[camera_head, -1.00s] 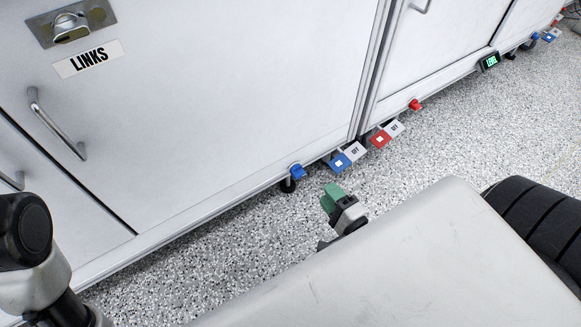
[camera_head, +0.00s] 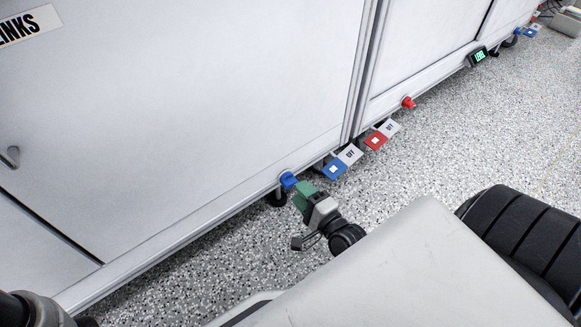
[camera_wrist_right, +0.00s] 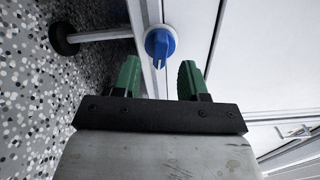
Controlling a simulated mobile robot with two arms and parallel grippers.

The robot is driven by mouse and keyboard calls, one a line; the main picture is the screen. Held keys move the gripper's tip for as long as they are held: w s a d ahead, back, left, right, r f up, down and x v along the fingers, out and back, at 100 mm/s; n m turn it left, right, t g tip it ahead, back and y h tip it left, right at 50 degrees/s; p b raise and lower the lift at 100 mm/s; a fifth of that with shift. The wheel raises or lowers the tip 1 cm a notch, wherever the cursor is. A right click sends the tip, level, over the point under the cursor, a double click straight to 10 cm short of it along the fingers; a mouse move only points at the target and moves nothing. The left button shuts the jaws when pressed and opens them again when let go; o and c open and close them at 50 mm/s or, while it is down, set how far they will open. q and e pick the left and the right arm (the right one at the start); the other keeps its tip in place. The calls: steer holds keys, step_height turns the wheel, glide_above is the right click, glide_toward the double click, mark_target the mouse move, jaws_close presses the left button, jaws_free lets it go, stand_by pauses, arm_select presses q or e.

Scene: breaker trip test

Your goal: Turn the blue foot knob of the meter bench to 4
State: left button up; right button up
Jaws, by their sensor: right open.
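The blue foot knob (camera_head: 288,180) sits low on the bench's bottom rail, above a dark foot. In the right wrist view the knob (camera_wrist_right: 160,43) shows a raised grip bar, just beyond the fingertips and between their lines. My right gripper (camera_head: 303,192) has green fingers and is close to the knob in the head view. In the right wrist view the gripper (camera_wrist_right: 158,78) is open and empty, with a finger on each side. The knob's scale marks cannot be read. My left gripper is not in view.
A blue plate (camera_head: 335,168) and a red plate (camera_head: 376,140) with OFF tags stick out at floor level. A red knob (camera_head: 408,102) and a green lit display (camera_head: 478,57) are farther along the rail. Speckled floor (camera_head: 420,150) is open beside the bench.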

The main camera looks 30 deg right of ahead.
mark_target(291, 181)
steer(key=w+b, duration=0.1)
steer(key=w, duration=0.4)
steer(key=shift+a+b, duration=0.2)
steer(key=shift+b, duration=0.15)
jaws_close()
